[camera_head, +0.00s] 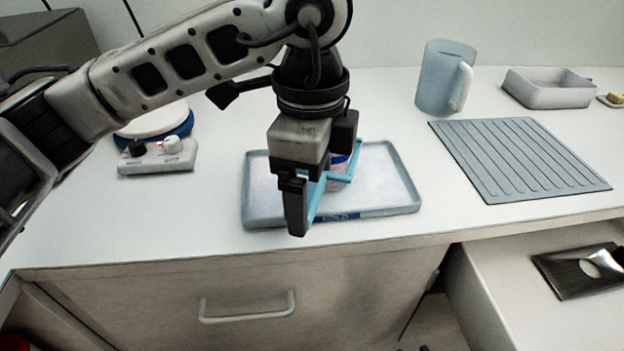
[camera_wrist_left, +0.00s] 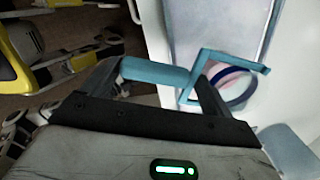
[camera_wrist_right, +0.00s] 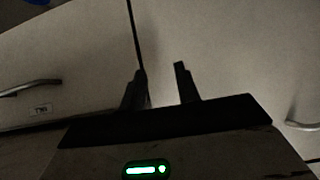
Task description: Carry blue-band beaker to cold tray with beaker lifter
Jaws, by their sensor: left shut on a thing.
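My left gripper (camera_head: 296,208) is shut on the handle of the light-blue beaker lifter (camera_head: 341,178). In the left wrist view the lifter's handle (camera_wrist_left: 155,72) lies between the fingers, and its square frame surrounds a round beaker (camera_wrist_left: 236,92) with a dark blue band and pinkish contents. In the head view the beaker (camera_head: 337,169) is mostly hidden behind the gripper and lifter. It is at the grey-blue tray (camera_head: 398,184) with a blue label on its front; whether it touches the tray floor I cannot tell. My right gripper (camera_wrist_right: 158,86) is open and empty, facing cabinet fronts.
A hot plate (camera_head: 158,157) with knobs stands left of the tray. A ribbed grey mat (camera_head: 518,160), a blue jug (camera_head: 440,78) and a shallow grey bin (camera_head: 548,90) are to the right. An open drawer (camera_head: 545,318) with a dark plate juts out at lower right.

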